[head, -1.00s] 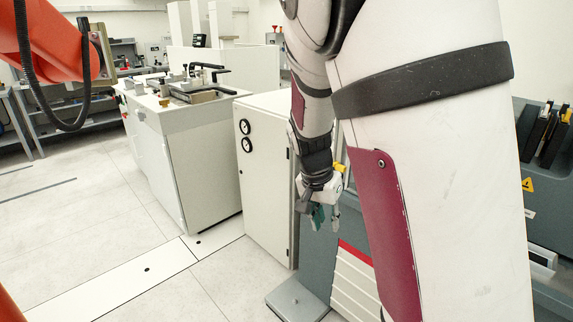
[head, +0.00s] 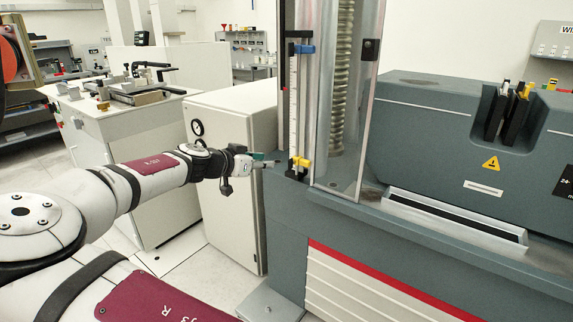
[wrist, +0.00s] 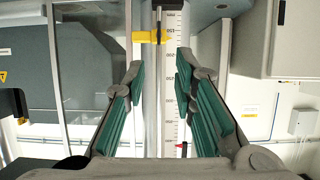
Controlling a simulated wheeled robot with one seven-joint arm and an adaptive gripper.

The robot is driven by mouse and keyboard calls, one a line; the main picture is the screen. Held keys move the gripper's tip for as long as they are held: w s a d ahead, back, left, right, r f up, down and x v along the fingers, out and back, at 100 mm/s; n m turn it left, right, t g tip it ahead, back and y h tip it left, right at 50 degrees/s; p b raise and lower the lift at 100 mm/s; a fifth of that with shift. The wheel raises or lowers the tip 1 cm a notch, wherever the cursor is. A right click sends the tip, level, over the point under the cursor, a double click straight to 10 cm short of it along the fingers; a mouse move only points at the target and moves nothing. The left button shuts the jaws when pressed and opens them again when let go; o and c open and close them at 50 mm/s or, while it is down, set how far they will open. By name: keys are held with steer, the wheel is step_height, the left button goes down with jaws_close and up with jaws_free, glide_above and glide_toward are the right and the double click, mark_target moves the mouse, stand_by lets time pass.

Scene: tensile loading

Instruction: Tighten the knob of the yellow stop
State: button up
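The yellow stop (head: 303,163) sits low on the upright scale rod at the front left of the testing machine. In the wrist view the yellow stop (wrist: 147,38) is near the top centre, beside the ruled scale (wrist: 170,85). Its knob cannot be told apart clearly. My gripper (head: 272,162) reaches in from the left at about the stop's height, its tips a short gap from it. In the wrist view my gripper (wrist: 160,68) is open, with two green-padded fingers apart and nothing between them; the stop shows beyond the tips.
A blue stop (head: 304,49) is higher on the same rod. A clear guard (head: 362,100) with a screw column behind it stands just right of the scale. A white cabinet (head: 225,120) is behind my arm. A small red pointer (wrist: 182,147) shows low in the wrist view.

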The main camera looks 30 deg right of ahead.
mark_target(291, 164)
steer(key=b+x, duration=0.1)
steer(key=x, duration=1.2)
steer(key=shift+f, duration=0.15)
steer(key=shift+d, duration=0.1)
jaws_close()
